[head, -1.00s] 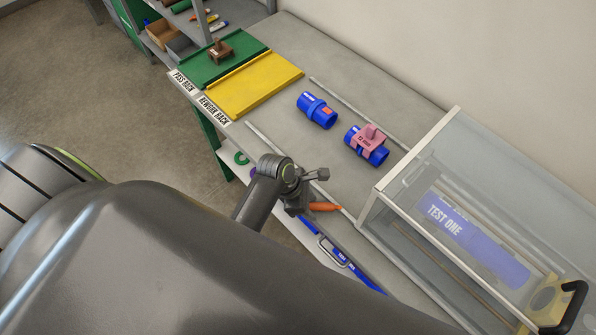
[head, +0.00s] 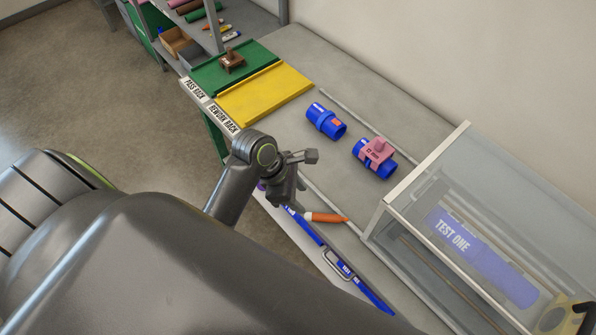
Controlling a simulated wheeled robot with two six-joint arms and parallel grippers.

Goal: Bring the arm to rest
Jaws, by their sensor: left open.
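My left arm comes in from the left and bends at a dark wrist joint. My left gripper (head: 294,172) is open, with nothing seen between its fingers. It is over the front edge of the grey bench (head: 392,112), just beyond the wrist. An orange-handled tool (head: 326,217) lies below and to the right of it, apart from the fingers. My right gripper is not in view.
A blue coupling (head: 326,121) and another with a pink clip (head: 375,157) lie on the bench. Green (head: 228,66) and yellow (head: 263,94) racks sit at the far end. A clear-walled test box (head: 470,215) stands at right.

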